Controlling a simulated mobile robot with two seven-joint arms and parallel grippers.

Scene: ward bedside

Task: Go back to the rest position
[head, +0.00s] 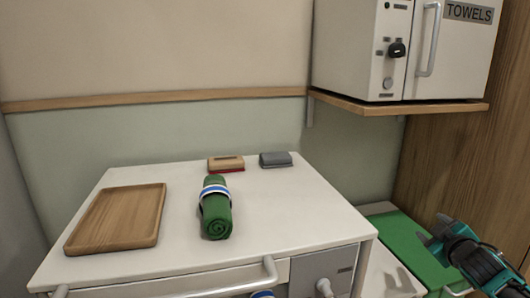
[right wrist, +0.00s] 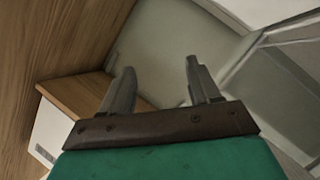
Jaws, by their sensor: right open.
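My right gripper (head: 432,240) is at the lower right of the head view, over the green-topped surface beside the white cabinet. In the right wrist view its two grey fingers (right wrist: 160,88) stand apart with nothing between them. It touches none of the objects on the cabinet top. My left gripper does not show in either view.
A white cabinet top (head: 290,215) holds a wooden tray (head: 118,218), a rolled green towel (head: 216,212) with a blue-white band, a small wood-and-red block (head: 226,164) and a grey one (head: 275,159). A towel warmer (head: 455,55) sits on a wooden shelf (head: 400,107) at the upper right. A green lid (head: 405,240) lies below.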

